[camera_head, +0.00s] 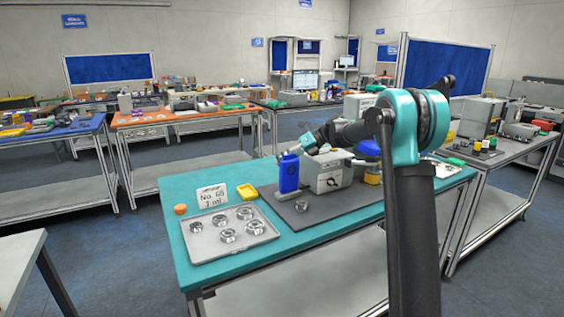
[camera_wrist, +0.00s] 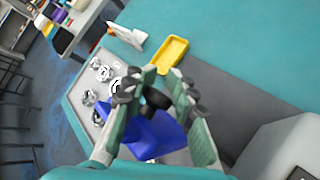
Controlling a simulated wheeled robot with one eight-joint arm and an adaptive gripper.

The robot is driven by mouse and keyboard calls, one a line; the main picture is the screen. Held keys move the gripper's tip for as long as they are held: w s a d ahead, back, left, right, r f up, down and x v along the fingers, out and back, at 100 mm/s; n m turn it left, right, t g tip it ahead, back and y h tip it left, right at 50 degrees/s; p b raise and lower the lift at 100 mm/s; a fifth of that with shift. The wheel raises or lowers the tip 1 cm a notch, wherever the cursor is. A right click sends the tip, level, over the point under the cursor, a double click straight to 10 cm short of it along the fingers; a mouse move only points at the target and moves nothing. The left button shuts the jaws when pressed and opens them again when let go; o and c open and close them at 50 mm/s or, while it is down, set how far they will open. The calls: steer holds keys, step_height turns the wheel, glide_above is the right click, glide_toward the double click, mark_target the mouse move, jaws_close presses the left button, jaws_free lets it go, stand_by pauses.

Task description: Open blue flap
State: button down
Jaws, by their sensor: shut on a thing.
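A tall blue container (camera_head: 289,175) stands upright on the dark mat of the teal table, left of a grey box-shaped device. In the wrist view a blue part (camera_wrist: 158,133) lies between the green fingers of my gripper (camera_wrist: 158,86), with a black round piece near the fingertips. My gripper (camera_head: 296,150) is at the top of the blue container and is shut on a blue part there. I cannot tell the flap's edge from the rest of the blue body, and the fingers hide some of it.
The grey device (camera_head: 325,175) stands close to the right. A yellow tray (camera_head: 246,191), a white sign (camera_head: 212,196) and a grey tray (camera_head: 202,249) with several metal parts lie to the left. The teal table's front edge is clear.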

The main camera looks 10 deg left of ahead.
steer(key=shift+w+d+f, duration=0.25)
steer(key=shift+d+f, duration=0.05)
steer(key=shift+f, duration=0.15)
steer(key=c, duration=1.3)
jaws_free()
steer(key=shift+w+f, duration=0.1)
steer(key=shift+o, duration=0.4)
steer(key=shift+a, duration=0.1)
steer(key=shift+r, duration=0.2)
steer(key=s+v, duration=0.1)
steer(key=v, duration=1.1)
steer(key=shift+w, duration=0.4)
